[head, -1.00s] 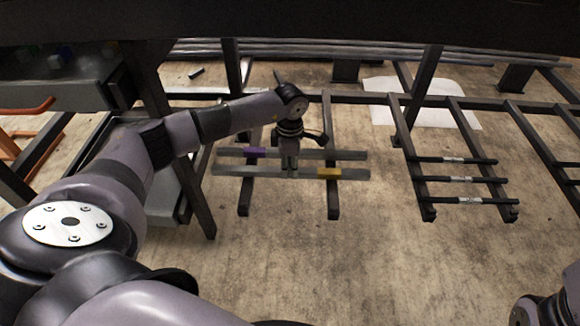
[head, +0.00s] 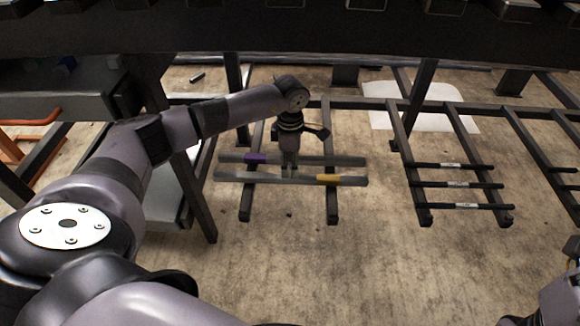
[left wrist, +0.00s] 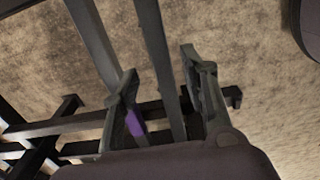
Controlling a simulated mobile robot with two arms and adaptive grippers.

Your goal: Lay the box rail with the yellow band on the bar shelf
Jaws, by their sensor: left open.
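The grey box rail with the yellow band (head: 328,180) lies across two dark rack arms (head: 246,203) in the middle of the head view. A similar rail with a purple band (head: 256,158) lies just behind it on the same arms. My left gripper (head: 289,172) points down at the yellow-banded rail, left of its band. In the left wrist view its open fingers (left wrist: 165,98) stand on either side of a grey rail (left wrist: 158,50). The purple-banded rail (left wrist: 136,123) passes outside the left finger there. The yellow band does not show there.
To the right, another dark rack (head: 424,212) carries thin black bars with white labels (head: 467,206). A dark beam (head: 330,30) crosses the top. A grey bin or shelf (head: 60,98) and orange bars (head: 40,121) stand at the left. Open floor lies in front.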

